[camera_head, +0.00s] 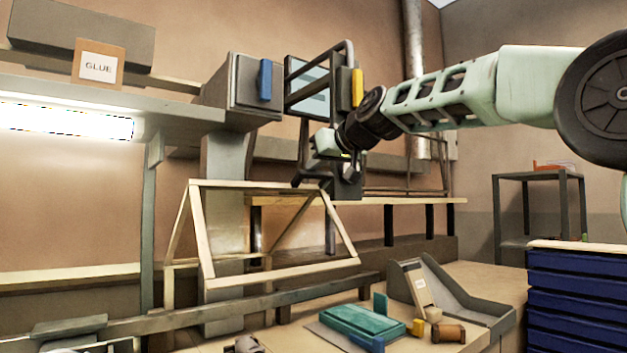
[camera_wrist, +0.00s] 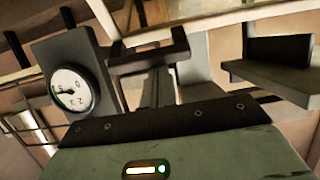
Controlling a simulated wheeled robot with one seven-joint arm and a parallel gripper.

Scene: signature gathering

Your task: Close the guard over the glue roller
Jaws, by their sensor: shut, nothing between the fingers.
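A dark-framed guard with a pale blue panel (camera_head: 308,90) and a yellow handle (camera_head: 357,88) stands out from the right side of a grey housing (camera_head: 240,82) with a blue handle (camera_head: 265,80); it looks swung open. I cannot make out the glue roller. My gripper (camera_head: 308,183) is below the guard, just above the top bar of a wooden frame (camera_head: 262,185). It is shut and empty. In the wrist view its dark fingers (camera_wrist: 150,58) show ahead of the green hand; whether they touch anything is unclear.
A round gauge (camera_wrist: 70,90) shows in the wrist view. A box marked GLUE (camera_head: 97,65) sits on the upper shelf. The bench holds a teal block (camera_head: 360,323), a grey tray (camera_head: 470,300) and small parts. Blue drawers (camera_head: 575,300) stand right.

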